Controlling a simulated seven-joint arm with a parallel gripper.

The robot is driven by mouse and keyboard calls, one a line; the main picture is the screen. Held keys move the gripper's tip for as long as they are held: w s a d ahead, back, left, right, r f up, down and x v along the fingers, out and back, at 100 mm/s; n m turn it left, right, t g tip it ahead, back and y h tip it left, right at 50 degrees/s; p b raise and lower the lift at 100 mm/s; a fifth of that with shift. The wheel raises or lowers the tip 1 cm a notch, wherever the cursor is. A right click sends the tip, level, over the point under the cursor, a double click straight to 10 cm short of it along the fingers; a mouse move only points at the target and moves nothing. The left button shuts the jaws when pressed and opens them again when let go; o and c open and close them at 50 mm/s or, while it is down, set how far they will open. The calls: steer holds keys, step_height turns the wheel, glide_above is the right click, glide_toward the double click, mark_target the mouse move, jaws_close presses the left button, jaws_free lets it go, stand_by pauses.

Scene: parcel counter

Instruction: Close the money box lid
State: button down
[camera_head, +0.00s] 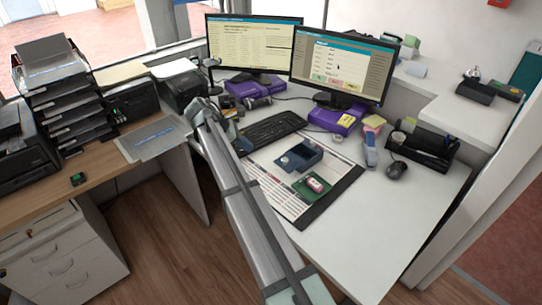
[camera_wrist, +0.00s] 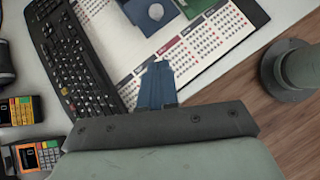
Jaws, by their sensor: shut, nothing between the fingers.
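A dark blue box-like thing (camera_head: 299,156), which looks like the money box, is on the desk mat in the head view. A pale round part shows at its left side. Its near part also shows at the top edge of the wrist view (camera_wrist: 138,17), cut off by the frame. I cannot make out the lid's angle. A green tray-like piece (camera_head: 300,190) with a small red and white item sits just in front of it. My gripper (camera_wrist: 160,64) is shut and empty, its blue fingers over the printed mat, apart from the box in the picture.
A black keyboard (camera_head: 272,129) lies behind and left of the box. Two monitors (camera_head: 340,66) stand at the back. A mouse (camera_head: 397,170) and a black organiser (camera_head: 424,147) are to the right. The front right of the white desk (camera_head: 385,225) is clear.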

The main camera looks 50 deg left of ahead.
mark_target(288, 157)
steer(key=shift+w+d+r+x, duration=0.15)
steer(key=shift+w+r+x, duration=0.15)
steer(key=shift+x, duration=1.9)
steer(key=shift+w+d+r+x, duration=0.15)
steer(key=shift+w+r+x, duration=0.1)
steer(key=shift+x, duration=1.9)
steer(key=shift+w+d+r+x, duration=0.1)
steer(key=shift+w+r+x, duration=0.2)
steer(key=shift+x, duration=1.9)
steer(key=shift+s, duration=0.1)
steer(key=w, duration=0.7)
steer(key=shift+w, duration=0.2)
